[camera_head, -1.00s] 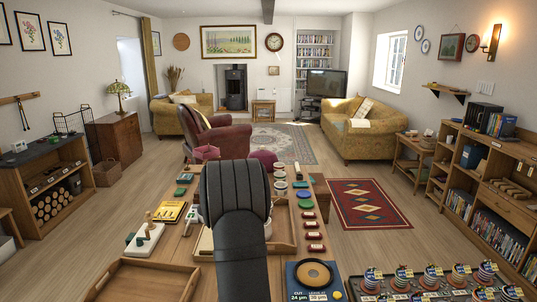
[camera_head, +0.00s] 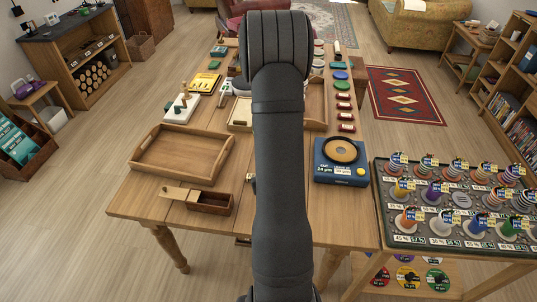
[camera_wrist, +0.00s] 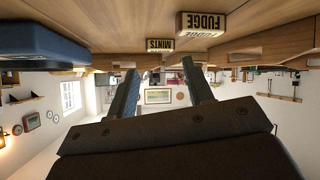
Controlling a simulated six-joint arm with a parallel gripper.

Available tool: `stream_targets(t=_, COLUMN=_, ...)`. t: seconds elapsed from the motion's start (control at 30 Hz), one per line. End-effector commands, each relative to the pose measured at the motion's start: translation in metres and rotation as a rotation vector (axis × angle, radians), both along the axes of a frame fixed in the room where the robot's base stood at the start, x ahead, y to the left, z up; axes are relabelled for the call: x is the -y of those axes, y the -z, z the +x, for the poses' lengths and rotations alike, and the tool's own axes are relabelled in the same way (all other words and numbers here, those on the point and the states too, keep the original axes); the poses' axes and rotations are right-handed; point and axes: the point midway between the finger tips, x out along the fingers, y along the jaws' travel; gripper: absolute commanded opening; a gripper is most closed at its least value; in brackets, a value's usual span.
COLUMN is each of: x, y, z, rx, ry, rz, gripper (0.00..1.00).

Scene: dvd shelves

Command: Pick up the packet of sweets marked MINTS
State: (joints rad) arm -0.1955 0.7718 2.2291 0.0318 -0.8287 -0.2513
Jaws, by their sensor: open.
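The packet marked MINTS (camera_wrist: 160,45) shows in the wrist view, which is upside down. It is a small light packet with dark lettering, resting on the wooden table surface. My gripper (camera_wrist: 160,67) is open, its two dark fingers apart with nothing between them. The packet appears beyond the fingertips, roughly in line with the gap, and is not touching them. In the head view my arm hides the gripper, and I cannot make out the MINTS packet there.
A larger FUDGE box (camera_wrist: 203,24) stands close beside the packet. The blue scale (camera_head: 342,174) is right of my arm. A wooden tray (camera_head: 150,172) and a small wooden box (camera_head: 210,203) are left. A rack of spools (camera_head: 400,240) stands right.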

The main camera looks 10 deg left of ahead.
Motion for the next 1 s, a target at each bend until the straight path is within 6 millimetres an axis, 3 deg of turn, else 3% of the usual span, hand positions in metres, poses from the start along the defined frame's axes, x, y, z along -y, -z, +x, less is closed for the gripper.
stream_targets(t=0.1, x=-0.008, y=0.008, z=0.036, rx=-0.066, ry=-0.074, rz=-0.108, gripper=0.47)
stream_targets(t=0.47, x=-0.024, y=0.008, z=0.11, rx=-0.295, ry=-0.348, rz=-0.386, gripper=0.47)
stream_targets(t=0.67, x=-0.029, y=-0.014, z=0.141, rx=-0.434, ry=-0.553, rz=-0.525, gripper=0.47)
stream_targets(t=1.0, x=-0.03, y=-0.086, z=0.168, rx=-0.643, ry=-0.935, rz=-0.686, gripper=0.47)
